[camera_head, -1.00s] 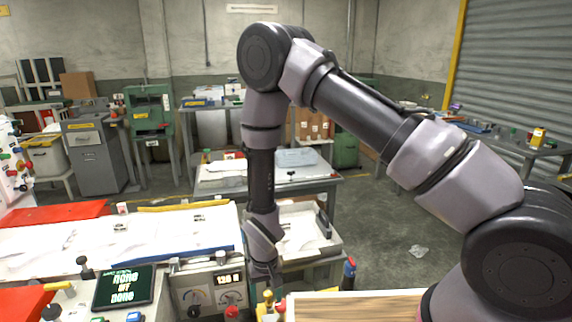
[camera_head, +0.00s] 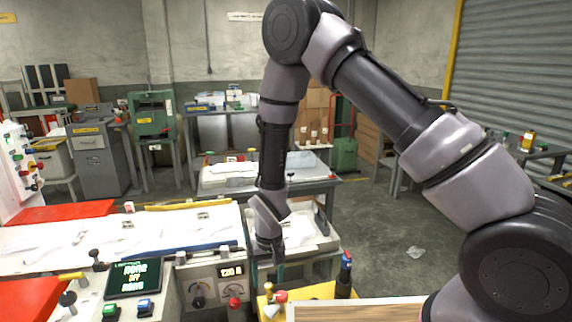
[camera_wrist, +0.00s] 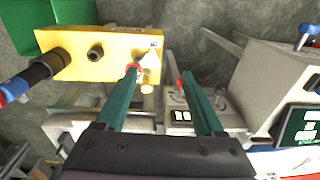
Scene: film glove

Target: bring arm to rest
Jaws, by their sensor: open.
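My arm reaches over from the right side of the head view and bends down at the middle. My gripper (camera_head: 277,274) hangs at its lower end, beside the yellow block (camera_head: 318,291) and the control panel with a dial and lit display (camera_head: 231,272). In the wrist view my gripper (camera_wrist: 160,90) shows two green fingers, wide apart with nothing between them. The yellow block (camera_wrist: 108,57) lies beyond the left finger, with a small red-tipped part near that fingertip. Whether they touch is unclear.
A white-covered bench (camera_head: 120,235) with red ends is at left. A screen console (camera_head: 133,278) stands at front left. A wooden board (camera_head: 370,312) lies at front right. Open floor (camera_head: 390,235) is right of centre.

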